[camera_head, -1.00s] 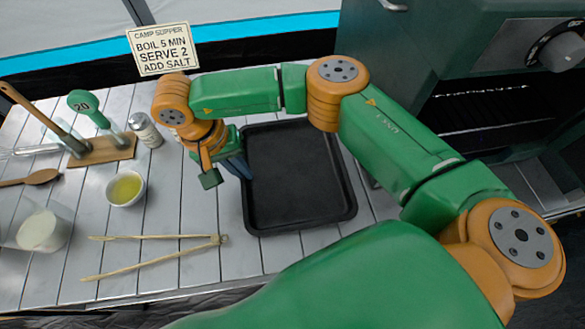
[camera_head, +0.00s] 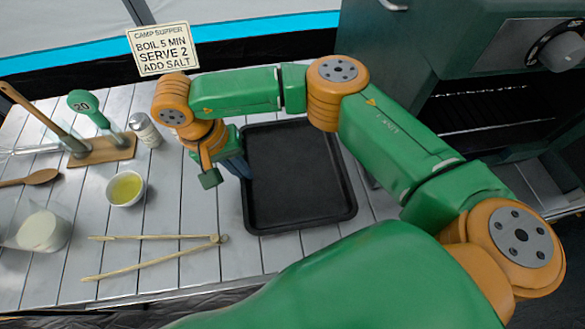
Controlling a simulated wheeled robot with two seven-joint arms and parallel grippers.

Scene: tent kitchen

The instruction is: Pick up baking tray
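The baking tray (camera_head: 295,185) is a black rectangular pan with a raised rim, lying on the slatted table right of centre. My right arm reaches across its far edge, and my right gripper (camera_head: 236,168) is at the tray's left rim, pointing down. The blue-grey fingers touch or nearly touch the rim. The fingertips are partly hidden and small, so I cannot tell whether they are shut on the rim. The far part of the tray is partly covered by my arm. My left gripper is not in view.
Wooden tongs (camera_head: 160,241) lie left of the tray. A bowl of yellow liquid (camera_head: 125,188), a shaker (camera_head: 145,130), a utensil rack (camera_head: 103,150) and a white container (camera_head: 42,231) stand farther left. An oven (camera_head: 490,70) stands to the right. A sign (camera_head: 162,48) is behind the table.

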